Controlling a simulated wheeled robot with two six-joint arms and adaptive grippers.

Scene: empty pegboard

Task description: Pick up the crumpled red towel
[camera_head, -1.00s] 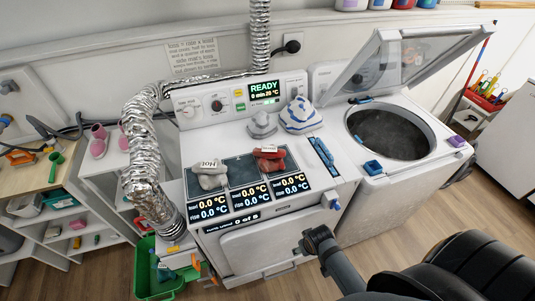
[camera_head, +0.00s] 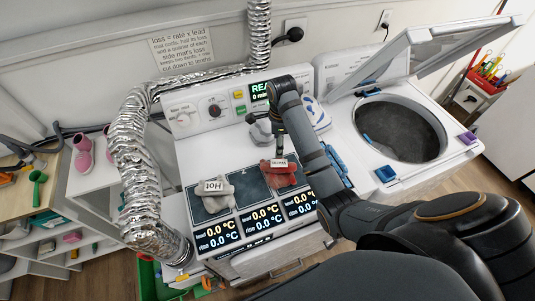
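The crumpled red towel (camera_head: 284,178) lies on the right-hand dark mat on top of the dryer, with a small white tag on its far side. My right arm reaches in from the lower right. My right gripper (camera_head: 280,150) points down just above the towel's far side, near the tag. It is small and partly hidden by the arm, so I cannot tell whether its fingers are open or whether they touch the towel. The towel rests on the mat. My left gripper is out of view.
A grey towel tagged "Hot" (camera_head: 213,193) lies on the left mat; the middle mat (camera_head: 247,178) is bare. A grey cloth (camera_head: 260,133) and a blue-striped cloth (camera_head: 317,115) sit behind. A foil duct (camera_head: 133,175) stands left. The open washer (camera_head: 400,130) is right.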

